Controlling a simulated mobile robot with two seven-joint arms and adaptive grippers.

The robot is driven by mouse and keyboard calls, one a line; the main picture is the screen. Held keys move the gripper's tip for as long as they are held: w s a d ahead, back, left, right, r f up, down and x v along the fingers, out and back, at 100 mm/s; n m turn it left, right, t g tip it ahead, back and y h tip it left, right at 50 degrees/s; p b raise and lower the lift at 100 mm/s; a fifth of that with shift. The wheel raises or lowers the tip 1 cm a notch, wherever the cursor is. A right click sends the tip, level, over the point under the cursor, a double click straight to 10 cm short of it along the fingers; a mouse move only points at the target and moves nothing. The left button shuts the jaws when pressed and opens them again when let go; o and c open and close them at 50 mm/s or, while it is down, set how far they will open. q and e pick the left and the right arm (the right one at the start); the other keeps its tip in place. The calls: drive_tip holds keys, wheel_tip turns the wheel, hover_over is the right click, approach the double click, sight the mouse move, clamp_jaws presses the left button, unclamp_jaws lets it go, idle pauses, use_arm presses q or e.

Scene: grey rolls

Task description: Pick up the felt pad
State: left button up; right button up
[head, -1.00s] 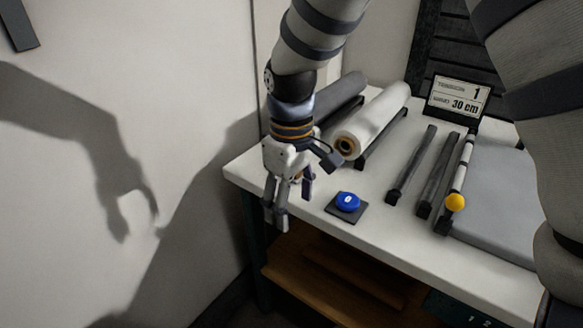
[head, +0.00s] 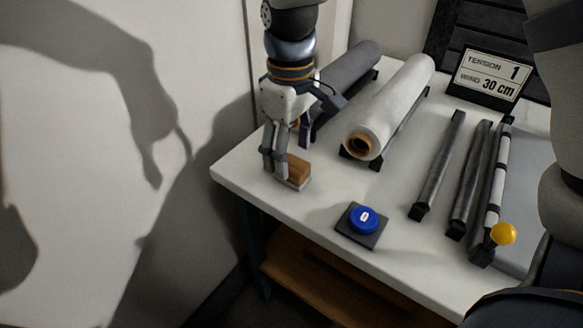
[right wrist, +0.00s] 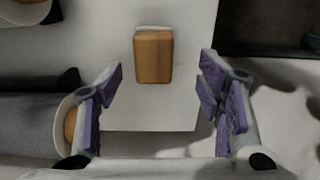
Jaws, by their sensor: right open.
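The felt pad (head: 298,171) looks like a small brown wooden block on a thin pale base. It lies on the white table near its left end. It also shows in the right wrist view (right wrist: 153,57), top centre, lying between the lines of the two fingers and beyond their tips. My right gripper (head: 287,156) is open and empty, pointing down, with its fingers close by the block. In the right wrist view the purple finger pads (right wrist: 160,88) stand wide apart. In the head view a finger partly hides the block. My left gripper is not in view.
A grey roll (head: 345,85) and a white roll (head: 395,105) lie behind on the table (head: 320,205). A blue button (head: 364,220) sits in front. Dark bars (head: 440,165), a yellow-knobbed lever (head: 503,233) and a sign (head: 490,75) stand to the right. The table's left edge is close.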

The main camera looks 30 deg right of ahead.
sight(293, 163)
drive_tip(key=f, duration=0.5)
drive_tip(key=shift+d, duration=0.35)
drive_tip(key=shift+w, duration=0.1)
drive_tip(key=c, duration=1.2)
drive_tip(key=shift+c, duration=0.2)
drive_tip(key=shift+r, duration=0.1)
